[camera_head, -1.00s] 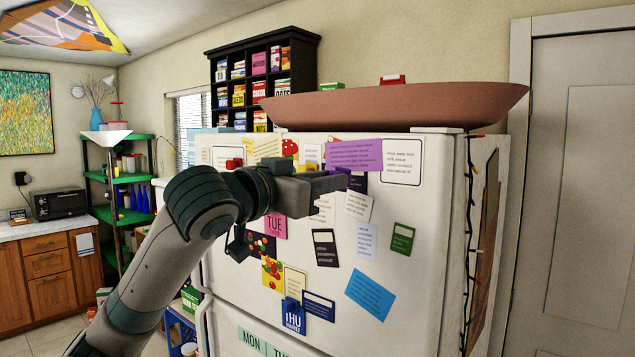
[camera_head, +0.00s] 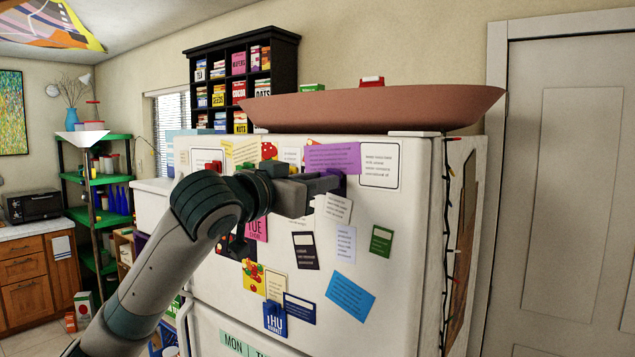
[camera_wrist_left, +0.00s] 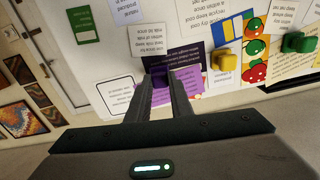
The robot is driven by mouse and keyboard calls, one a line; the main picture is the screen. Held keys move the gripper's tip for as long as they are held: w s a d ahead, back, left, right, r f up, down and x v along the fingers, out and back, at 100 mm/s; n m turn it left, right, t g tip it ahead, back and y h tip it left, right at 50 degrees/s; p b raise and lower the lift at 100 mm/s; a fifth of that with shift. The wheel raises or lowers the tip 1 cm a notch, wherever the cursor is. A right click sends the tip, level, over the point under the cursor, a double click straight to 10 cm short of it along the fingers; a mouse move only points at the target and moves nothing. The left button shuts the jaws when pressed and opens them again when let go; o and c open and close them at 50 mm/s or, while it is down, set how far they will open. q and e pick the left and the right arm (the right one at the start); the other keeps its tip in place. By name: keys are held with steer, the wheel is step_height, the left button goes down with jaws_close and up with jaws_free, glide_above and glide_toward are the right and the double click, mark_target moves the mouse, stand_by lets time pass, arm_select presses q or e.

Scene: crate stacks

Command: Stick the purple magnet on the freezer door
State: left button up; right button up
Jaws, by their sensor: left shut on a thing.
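The white freezer door (camera_head: 411,222) is the upper door of the fridge and is covered with papers and cards. My left gripper (camera_head: 336,183) is at this door, just below a purple paper (camera_head: 332,157). In the left wrist view its fingers (camera_wrist_left: 160,88) are shut on the small purple magnet (camera_wrist_left: 158,75). The magnet is in front of a dark purple card (camera_wrist_left: 190,58); I cannot tell whether it touches the surface. In the head view the gripper hides the magnet. My right gripper is not in view.
Yellow (camera_wrist_left: 224,68) and green (camera_wrist_left: 298,42) magnets sit on the door beside the gripper in the left wrist view. A big brown bowl (camera_head: 375,108) lies on top of the fridge. A string of lights (camera_head: 447,230) hangs along the fridge's right edge.

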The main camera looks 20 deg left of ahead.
arm_select(q)
steer(key=shift+w+d, duration=0.1)
steer(key=shift+w, duration=0.1)
stand_by(0.3)
stand_by(0.4)
stand_by(0.5)
steer(key=o, duration=0.9)
steer(key=shift+w, duration=0.1)
steer(key=shift+v, duration=3.6)
